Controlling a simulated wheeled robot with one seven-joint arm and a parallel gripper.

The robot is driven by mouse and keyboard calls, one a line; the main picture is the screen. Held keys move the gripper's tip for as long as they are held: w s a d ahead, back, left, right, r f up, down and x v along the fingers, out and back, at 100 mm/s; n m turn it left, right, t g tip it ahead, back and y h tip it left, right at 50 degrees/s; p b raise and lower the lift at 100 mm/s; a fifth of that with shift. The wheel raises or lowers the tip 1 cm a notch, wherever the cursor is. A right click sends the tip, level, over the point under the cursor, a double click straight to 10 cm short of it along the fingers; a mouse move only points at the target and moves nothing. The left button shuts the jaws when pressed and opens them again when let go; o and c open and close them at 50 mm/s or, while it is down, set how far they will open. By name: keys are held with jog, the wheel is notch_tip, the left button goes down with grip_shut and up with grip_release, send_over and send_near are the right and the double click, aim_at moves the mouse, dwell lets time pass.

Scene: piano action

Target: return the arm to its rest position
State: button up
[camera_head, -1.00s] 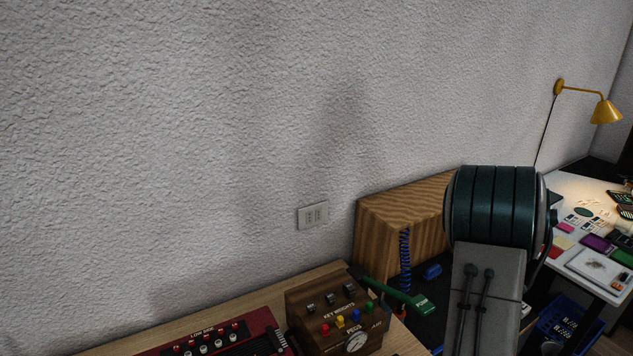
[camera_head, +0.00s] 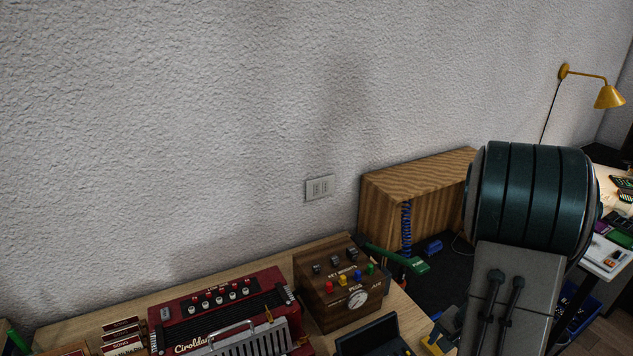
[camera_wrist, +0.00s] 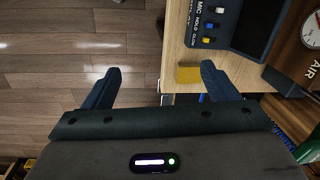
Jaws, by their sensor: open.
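My gripper (camera_wrist: 160,85) shows in the wrist view with its two dark blue fingers spread wide apart and nothing between them. It hangs over the wooden floor (camera_wrist: 80,60) at left and the edge of a light wooden bench (camera_wrist: 177,50) at right.
A red accordion (camera_head: 225,315), a wooden box with coloured pegs and a dial (camera_head: 335,285), and a dark device (camera_head: 375,340) stand on the bench. A wooden cabinet (camera_head: 405,185) is behind. A dark blue panel (camera_wrist: 245,25) lies near my right finger. Floor at left is clear.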

jog(key=s+a+r+n+t+b, duration=0.1)
jog(key=s+a+r+n, duration=0.2)
jog(key=a+r+n, duration=0.2)
jog(key=s+a+r+n+t, duration=0.1)
jog(key=s+a+r+n, duration=0.3)
jog(key=a+r, duration=0.8)
notch_tip(320, 180, up, 3)
jog(key=shift+s+a+r+n+t+h+b, duration=0.15)
jog(key=shift+n+t+h+b, duration=0.2)
jog(key=shift+n, duration=0.75)
